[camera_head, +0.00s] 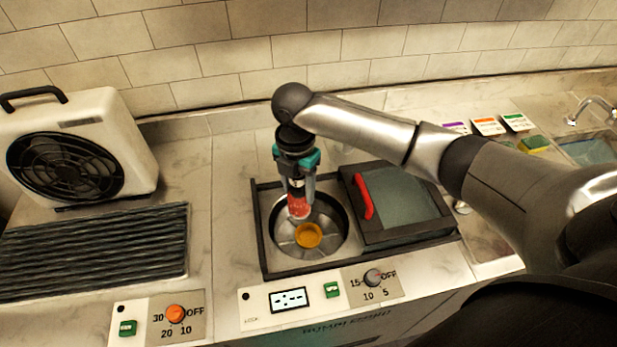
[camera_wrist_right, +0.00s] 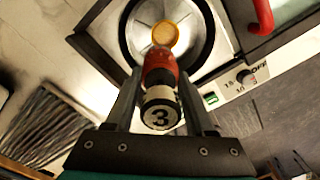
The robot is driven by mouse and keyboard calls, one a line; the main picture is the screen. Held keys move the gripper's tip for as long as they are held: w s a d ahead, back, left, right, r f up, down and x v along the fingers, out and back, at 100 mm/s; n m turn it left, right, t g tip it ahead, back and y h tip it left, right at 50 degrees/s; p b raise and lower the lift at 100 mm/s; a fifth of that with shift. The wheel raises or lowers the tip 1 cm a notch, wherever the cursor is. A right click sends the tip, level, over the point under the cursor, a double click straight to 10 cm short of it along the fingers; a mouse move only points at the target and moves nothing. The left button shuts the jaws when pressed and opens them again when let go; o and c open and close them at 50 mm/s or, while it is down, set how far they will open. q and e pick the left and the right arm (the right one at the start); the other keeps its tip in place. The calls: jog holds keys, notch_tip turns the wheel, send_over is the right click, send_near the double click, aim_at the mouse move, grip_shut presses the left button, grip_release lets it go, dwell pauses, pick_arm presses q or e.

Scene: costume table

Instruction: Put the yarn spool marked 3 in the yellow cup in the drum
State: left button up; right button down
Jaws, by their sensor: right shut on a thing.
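My right gripper (camera_head: 297,192) is shut on the yarn spool (camera_head: 299,207), which has red yarn. In the right wrist view the spool (camera_wrist_right: 160,70) shows a white end marked 3, between the fingers of my right gripper (camera_wrist_right: 160,98). The spool is held above the round metal drum (camera_head: 342,242), tilted in the head view. The yellow cup (camera_head: 308,236) is inside the drum, just below and slightly right of the spool. It also shows in the right wrist view (camera_wrist_right: 165,34), past the spool's far end. Whether spool and cup touch I cannot tell. My left gripper is not in view.
The drum's open lid (camera_head: 400,200) with a red handle (camera_head: 362,192) is on the right. A fan heater (camera_head: 75,150) and a dark ribbed mat (camera_head: 95,250) are on the left. A control panel (camera_head: 320,295) runs along the front. Marble counter is clear between mat and drum.

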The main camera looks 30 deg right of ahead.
jog(key=n, duration=0.1)
jog(key=d+n+p, duration=0.1)
jog(key=n, duration=0.1)
jog(key=n+p, duration=0.1)
jog(key=shift+d+f+n, duration=0.2)
jog(key=shift+f+n, duration=0.05)
jog(key=shift+n, duration=0.05)
jog(key=n, duration=0.1)
jog(key=n+p, duration=0.1)
jog(key=shift+s+d+f+n, duration=0.1)
jog(key=shift+d+f+n, duration=0.2)
jog(key=shift+d+f, duration=0.1)
notch_tip(320, 180, down, 7)
jog(key=b, duration=0.6)
jog(key=shift+r, duration=0.2)
jog(key=shift+f+b, duration=2.35)
jog(key=shift+f, duration=1.15)
jog(key=shift+f+b, duration=0.3)
jog(key=shift+f, duration=0.15)
jog(key=shift+c, duration=0.9)
grip_release()
jog(key=shift+o, duration=0.3)
